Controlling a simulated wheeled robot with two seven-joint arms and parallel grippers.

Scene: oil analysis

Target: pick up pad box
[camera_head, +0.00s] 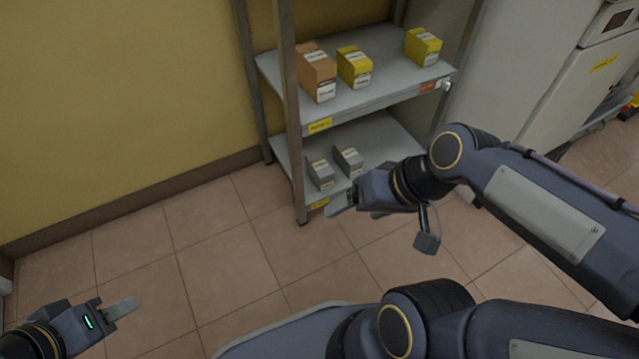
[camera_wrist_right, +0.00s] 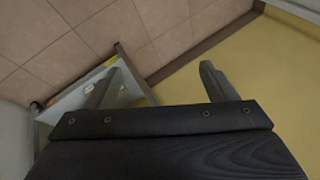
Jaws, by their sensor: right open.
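Several small boxes stand on a grey metal shelf rack (camera_head: 375,98); I cannot tell from their labels which is the pad box. On the upper shelf are an orange-brown box (camera_head: 317,72), a yellow box (camera_head: 354,67) and another yellow box (camera_head: 423,47) farther right. Two grey boxes, the left one (camera_head: 320,173) and the right one (camera_head: 348,161), stand on the lower shelf. My right gripper (camera_head: 343,203) is in front of the lower shelf, open and empty; its spread fingers show in the right wrist view (camera_wrist_right: 160,82). My left gripper (camera_head: 124,308) is low at the left, away from the rack.
The rack's front post (camera_head: 291,120) rises left of the boxes. A yellow wall (camera_head: 120,90) is behind and left. A white cabinet (camera_head: 525,65) stands right of the rack. The tiled floor (camera_head: 215,255) between my grippers is clear.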

